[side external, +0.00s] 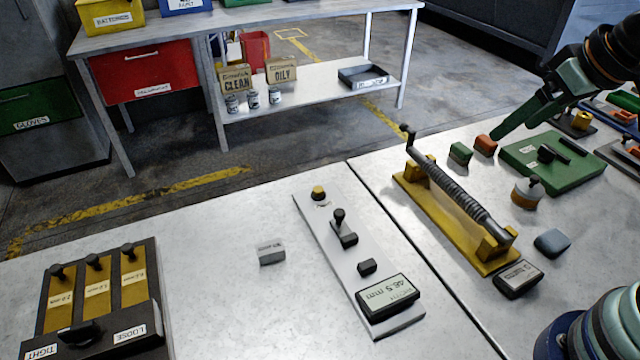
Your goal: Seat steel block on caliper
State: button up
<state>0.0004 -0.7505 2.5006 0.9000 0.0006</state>
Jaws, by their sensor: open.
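The small grey steel block (271,252) with a light label lies on the bare metal table, left of the caliper. The caliper (328,253) is a long light-grey plate with dark jaw posts, a yellow-topped knob at its far end and a display (388,293) reading about 48.5 mm. No block sits between its posts. My green gripper (502,132) is at the upper right, far from both, with its tips near a small red block. It is open and appears empty; its fingers overlap in this view.
A yellow stand with a ribbed rod (450,190) rises between my gripper and the caliper. Near it are red (485,145) and green (460,154) blocks, a green tray (575,180) and a blue-grey lump (552,242). A TIGHT/LOOSE panel (145,310) stands left. Table around the steel block is clear.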

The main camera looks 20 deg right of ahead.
dwell(0.3)
jog(key=w+a+r+n+g, duration=0.1)
jog(key=w+a+r+n, duration=0.2)
jog(key=w+a+n, duration=0.5)
jog(key=n+g, duration=0.5)
jog(key=n, duration=2.2)
send_over(269, 247)
notch_tip(269, 247, down, 15)
notch_tip(269, 247, down, 12)
jog(key=shift+r, duration=0.1)
grip_shut()
